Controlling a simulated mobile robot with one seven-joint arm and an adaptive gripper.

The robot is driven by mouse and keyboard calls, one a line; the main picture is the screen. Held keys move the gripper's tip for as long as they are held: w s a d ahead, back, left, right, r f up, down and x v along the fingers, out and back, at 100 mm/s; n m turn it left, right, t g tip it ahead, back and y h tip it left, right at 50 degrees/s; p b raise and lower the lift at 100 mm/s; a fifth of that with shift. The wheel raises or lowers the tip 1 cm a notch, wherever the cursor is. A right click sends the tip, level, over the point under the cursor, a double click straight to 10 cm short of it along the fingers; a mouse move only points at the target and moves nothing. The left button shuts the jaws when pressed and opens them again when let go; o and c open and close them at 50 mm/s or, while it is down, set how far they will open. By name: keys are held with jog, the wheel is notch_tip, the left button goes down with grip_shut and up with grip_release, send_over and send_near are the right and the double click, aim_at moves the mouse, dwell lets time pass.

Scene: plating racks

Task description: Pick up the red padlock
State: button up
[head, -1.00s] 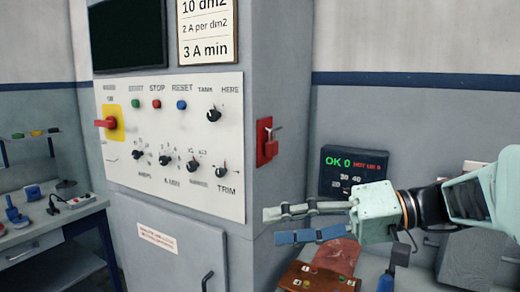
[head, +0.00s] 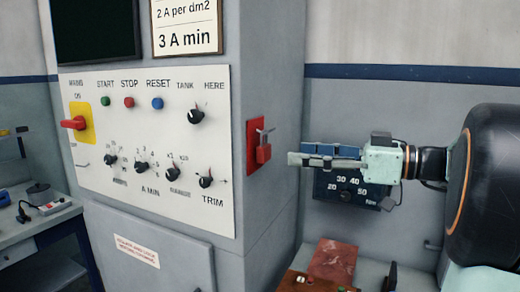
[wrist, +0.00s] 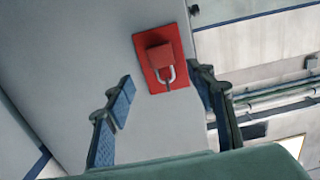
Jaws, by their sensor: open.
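The red padlock (head: 263,153) hangs by its grey shackle on a red plate (head: 253,147) on the side face of the grey cabinet. In the wrist view the padlock (wrist: 160,56) lies ahead, between the lines of the two fingers, with its shackle toward my gripper's palm. My gripper (head: 294,157) is to the right of the padlock in the head view, fingers pointing left toward it. In the wrist view the blue-padded fingers (wrist: 160,88) are spread wide and empty. They appear apart from the padlock; the exact gap is hard to judge.
The cabinet's control panel (head: 150,145) has knobs and buttons on the front face. A dark device with a dial (head: 350,190) stands behind my gripper. Air around the padlock looks clear.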

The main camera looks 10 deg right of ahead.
aim_at(268, 148)
jog(key=x, duration=0.2)
jog(key=p+x, duration=0.1)
jog(key=x, duration=0.1)
jog(key=p+x, duration=0.1)
jog(key=x, duration=0.2)
jog(key=shift+s+a+r, duration=0.1)
jog(key=shift+a+r, duration=0.05)
jog(key=shift+r, duration=0.15)
jog(key=shift+a, duration=0.15)
jog(key=shift+f, duration=0.1)
jog(key=shift+c, duration=0.5)
jog(key=c, duration=1.2)
jog(key=shift+r, duration=0.2)
